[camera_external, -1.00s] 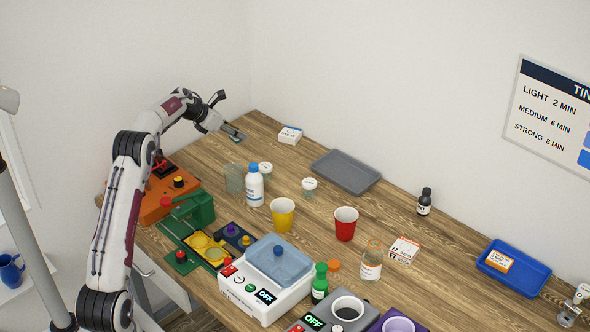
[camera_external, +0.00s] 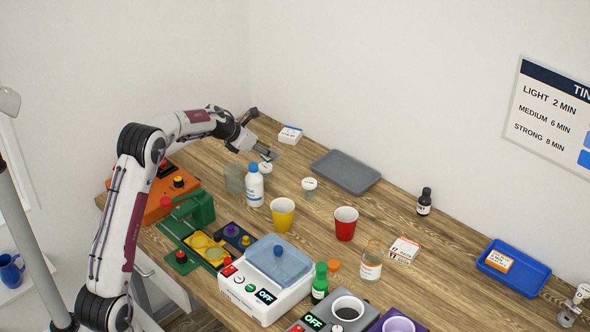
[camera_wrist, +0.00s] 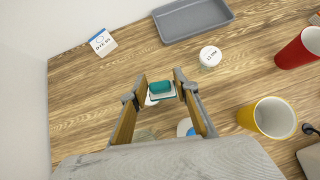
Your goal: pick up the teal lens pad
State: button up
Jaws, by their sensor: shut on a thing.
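The teal lens pad (camera_wrist: 160,87) is a small rounded block. In the wrist view it sits between the two fingertips of my gripper (camera_wrist: 158,88), which is shut on it. A white surface shows just beneath and around the pad; I cannot tell whether the pad touches it. In the external view my gripper (camera_external: 264,154) is over the far left part of the table, just above a white-lidded jar (camera_external: 265,168). The pad cannot be made out in that view.
A clear glass (camera_external: 234,179) and a white bottle with a blue cap (camera_external: 254,188) stand close to my gripper. A small white box (camera_external: 289,135), a grey tray (camera_external: 345,172) and another white-lidded jar (camera_external: 309,184) are nearby. Yellow (camera_external: 282,216) and red (camera_external: 345,224) cups stand further right.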

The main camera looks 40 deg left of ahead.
jog(key=shift+d, duration=0.4)
